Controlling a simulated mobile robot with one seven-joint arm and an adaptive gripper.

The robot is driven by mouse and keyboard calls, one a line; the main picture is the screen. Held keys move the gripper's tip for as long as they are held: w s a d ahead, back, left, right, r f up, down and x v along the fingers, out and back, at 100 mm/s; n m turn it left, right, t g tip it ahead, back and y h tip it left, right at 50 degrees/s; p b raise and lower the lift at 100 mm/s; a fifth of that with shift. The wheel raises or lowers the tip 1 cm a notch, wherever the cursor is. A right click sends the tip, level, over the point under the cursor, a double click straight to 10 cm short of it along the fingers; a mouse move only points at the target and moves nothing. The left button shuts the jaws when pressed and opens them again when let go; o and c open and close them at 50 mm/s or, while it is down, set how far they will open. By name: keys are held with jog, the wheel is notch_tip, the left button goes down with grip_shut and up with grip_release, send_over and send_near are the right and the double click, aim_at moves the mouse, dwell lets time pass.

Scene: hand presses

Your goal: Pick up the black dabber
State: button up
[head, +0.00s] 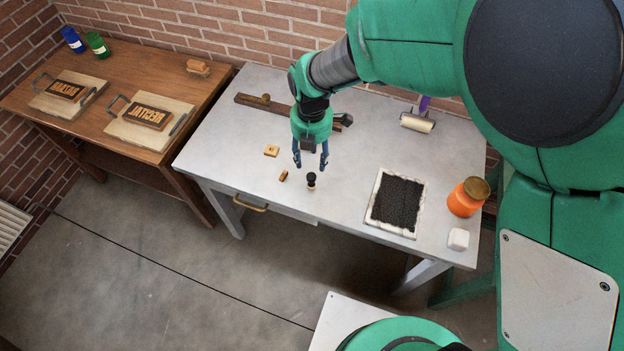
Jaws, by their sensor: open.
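The black dabber (311,180) stands upright near the front edge of the grey table (225,160), with a dark round top. My gripper (310,165) points down over the table with its two fingers apart and nothing between them. In the picture its fingertips are just above the dabber, one to each side. I cannot tell the exact height of the fingertips over it.
Two small wooden blocks (271,151) (283,175) lie left of the dabber. An inked black slab (398,203), an orange jar (468,197) and a white cube (458,239) are to the right. A roller (417,123) and a brown bar (262,104) lie behind. A wooden table (130,70) stands left.

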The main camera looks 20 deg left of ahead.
aim_at(311, 176)
jog(key=shift+f+b, duration=0.75)
jog(key=shift+f, duration=3.55)
jog(key=shift+w+f+b, duration=0.1)
jog(key=shift+f+b, duration=0.55)
jog(key=shift+f, duration=1.9)
grip_shut()
